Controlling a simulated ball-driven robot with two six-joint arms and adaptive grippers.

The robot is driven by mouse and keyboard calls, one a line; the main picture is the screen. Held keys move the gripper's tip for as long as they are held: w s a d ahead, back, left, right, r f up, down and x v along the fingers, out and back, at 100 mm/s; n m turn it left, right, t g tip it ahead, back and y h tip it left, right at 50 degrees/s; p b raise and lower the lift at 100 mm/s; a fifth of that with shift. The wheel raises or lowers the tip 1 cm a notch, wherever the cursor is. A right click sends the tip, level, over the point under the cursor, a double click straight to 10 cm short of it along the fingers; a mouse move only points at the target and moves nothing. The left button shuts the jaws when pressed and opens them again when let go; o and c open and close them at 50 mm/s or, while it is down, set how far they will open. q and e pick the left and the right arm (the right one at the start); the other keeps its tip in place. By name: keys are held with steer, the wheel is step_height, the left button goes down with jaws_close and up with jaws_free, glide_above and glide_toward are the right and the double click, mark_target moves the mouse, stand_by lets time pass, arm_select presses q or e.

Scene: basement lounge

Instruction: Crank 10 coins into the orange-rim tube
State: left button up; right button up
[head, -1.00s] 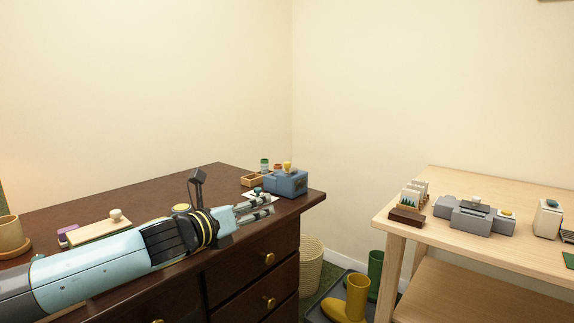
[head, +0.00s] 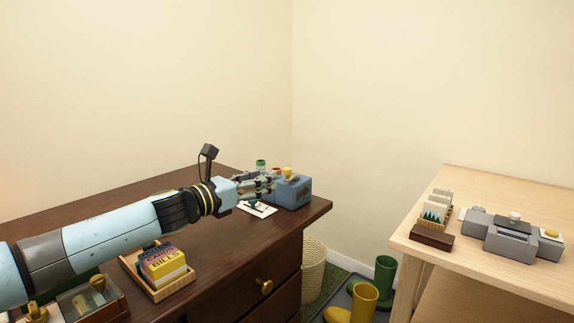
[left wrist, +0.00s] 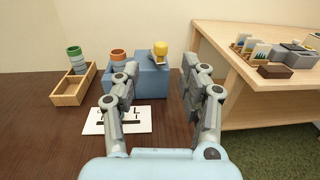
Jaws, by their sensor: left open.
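The blue coin machine (head: 294,192) stands near the corner of the dark dresser, with a yellow knob (head: 287,172) on top. It also shows in the left wrist view (left wrist: 152,82). The orange-rim tube (left wrist: 118,56) shows at the machine's left side; whether it stands in or behind it I cannot tell. A green-rim tube (left wrist: 75,62) stands in a wooden tray (left wrist: 69,93) further left. My left gripper (head: 268,184) is open and empty, just in front of the machine, its fingers spread on either side of the knob in the wrist view. My right gripper is not in view.
A white lettered card (left wrist: 117,120) lies in front of the machine. A light wood table (head: 480,273) with grey devices stands right, across a gap with boots.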

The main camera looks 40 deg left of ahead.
mark_target(288, 168)
arm_select(q)
steer(key=w, duration=0.3)
steer(key=w+d+p, duration=0.1)
steer(key=w, duration=0.4)
steer(key=shift+w+d+f, duration=0.1)
steer(key=shift+w+d, duration=0.1)
steer(key=shift+w, duration=0.3)
steer(key=shift+d, duration=0.1)
steer(key=c, duration=0.8)
steer(key=shift+w, duration=0.1)
jaws_close()
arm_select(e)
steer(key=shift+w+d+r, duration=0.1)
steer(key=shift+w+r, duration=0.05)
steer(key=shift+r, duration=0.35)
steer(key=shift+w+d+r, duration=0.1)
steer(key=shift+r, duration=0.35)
